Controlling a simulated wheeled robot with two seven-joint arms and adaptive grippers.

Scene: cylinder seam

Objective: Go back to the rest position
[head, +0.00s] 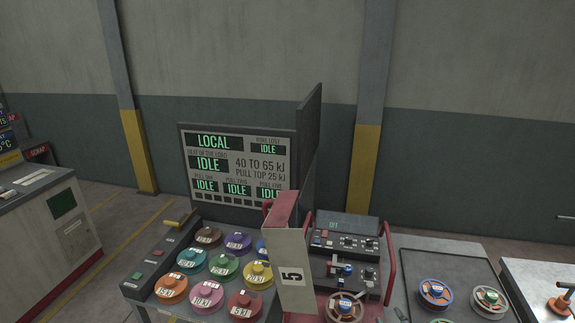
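A small grey tip at the right edge of the head view looks like part of my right gripper (567,217). It is cut off by the picture's edge, and I cannot tell whether it is open or shut. Nothing is seen held in it. My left gripper is not in view.
A console with a display board (237,168) reading LOCAL and IDLE carries several coloured, labelled discs (223,266). A dark-topped table (440,262) holds several reels; a pale table (540,275) is at right.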

